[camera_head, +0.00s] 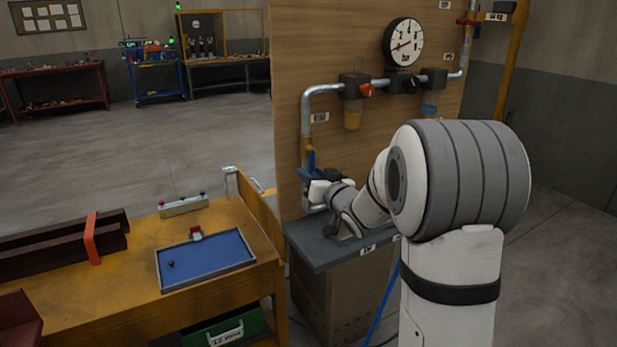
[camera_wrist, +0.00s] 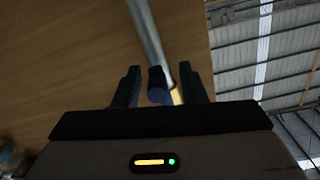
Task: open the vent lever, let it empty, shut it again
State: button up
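A blue lever (camera_head: 311,158) sits on the silver pipe at the left edge of the wooden panel and looks roughly upright. My gripper (camera_head: 312,181) is at this pipe, just below the lever's upper part. In the wrist view my two dark fingers (camera_wrist: 160,90) stand apart, with gaps beside a dark blue part (camera_wrist: 157,84) on the pipe (camera_wrist: 147,32) between them. A yellow piece (camera_wrist: 176,96) shows beside it. I cannot tell whether either finger touches. The pressure gauge (camera_head: 403,41) has a red needle pointing to the lower left.
A red-handled valve (camera_head: 366,90) and a filter bowl (camera_head: 353,115) hang on the upper pipe. A yellow workbench (camera_head: 120,275) with a blue tray (camera_head: 205,286) stands to the left. Open floor lies behind it.

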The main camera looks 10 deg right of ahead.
jog(key=shift+s, duration=0.1)
jog(key=v, duration=0.7)
jog(key=shift+s, duration=0.25)
jog(key=s+a+g+h+p, duration=0.1)
jog(key=s+g+p, duration=0.3)
jog(key=s, duration=1.1)
jog(key=s+a+f+m+g+h+p, duration=0.1)
jog(key=s+g+h+p, duration=0.3)
jog(key=s+g, duration=0.6)
jog(key=s+a, duration=0.1)
jog(key=s, duration=0.4)
jog(key=shift+g+h, duration=0.3)
jog(key=shift+s+d, duration=0.1)
